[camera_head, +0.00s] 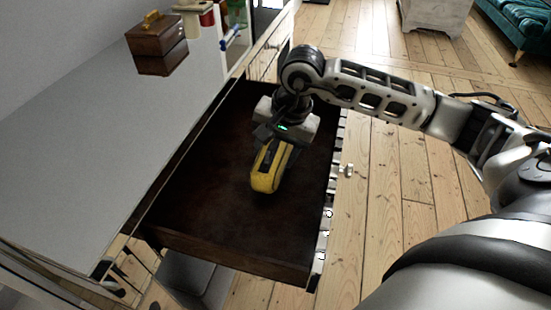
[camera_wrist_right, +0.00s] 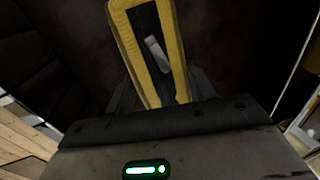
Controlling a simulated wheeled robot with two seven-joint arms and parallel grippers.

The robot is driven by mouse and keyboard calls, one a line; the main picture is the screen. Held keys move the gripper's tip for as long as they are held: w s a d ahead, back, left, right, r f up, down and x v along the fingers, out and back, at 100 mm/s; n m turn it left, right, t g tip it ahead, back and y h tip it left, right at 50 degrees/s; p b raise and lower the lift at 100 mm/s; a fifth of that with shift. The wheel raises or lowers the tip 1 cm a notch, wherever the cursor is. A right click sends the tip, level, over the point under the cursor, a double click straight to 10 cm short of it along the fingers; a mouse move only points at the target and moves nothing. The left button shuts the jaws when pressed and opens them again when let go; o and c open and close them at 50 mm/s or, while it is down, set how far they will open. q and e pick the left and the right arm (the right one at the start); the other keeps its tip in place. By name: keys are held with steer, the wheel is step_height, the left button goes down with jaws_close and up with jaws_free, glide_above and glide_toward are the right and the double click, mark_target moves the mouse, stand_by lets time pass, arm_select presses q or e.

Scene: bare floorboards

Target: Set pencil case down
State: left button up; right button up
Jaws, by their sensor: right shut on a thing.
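The yellow and black pencil case (camera_head: 268,170) is in my right gripper (camera_head: 274,146), inside the open drawer (camera_head: 215,250) of the cabinet. In the right wrist view the pencil case (camera_wrist_right: 174,50) sits between the fingers, with its dark top and a pale zip pull facing the camera. My right gripper is shut on it and points down into the drawer. Whether the case touches the drawer floor cannot be told. My left gripper is not in view.
The grey cabinet top (camera_head: 120,130) lies left of the drawer. A brown wooden box (camera_head: 157,45) stands on it at the back. The drawer around the case is empty. Open floorboards (camera_head: 390,200) lie to the right, with a teal sofa (camera_head: 520,25) far back.

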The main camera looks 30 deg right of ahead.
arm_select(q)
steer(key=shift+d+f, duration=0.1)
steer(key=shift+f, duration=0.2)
arm_select(e)
step_height(320, 180, down, 2)
steer(key=shift+s+f, duration=0.1)
steer(key=shift+f, duration=0.15)
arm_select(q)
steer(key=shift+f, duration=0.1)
arm_select(e)
steer(key=shift+a, duration=0.1)
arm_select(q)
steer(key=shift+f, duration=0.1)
arm_select(e)
steer(key=o, duration=1.1)
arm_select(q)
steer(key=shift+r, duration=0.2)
arm_select(e)
steer(key=shift+r, duration=0.15)
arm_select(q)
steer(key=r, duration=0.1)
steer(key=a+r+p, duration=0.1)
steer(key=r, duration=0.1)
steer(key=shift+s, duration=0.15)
arm_select(e)
steer(key=v, duration=1.1)
steer(key=shift+s+r, duration=0.15)
steer(key=shift+r, duration=0.25)
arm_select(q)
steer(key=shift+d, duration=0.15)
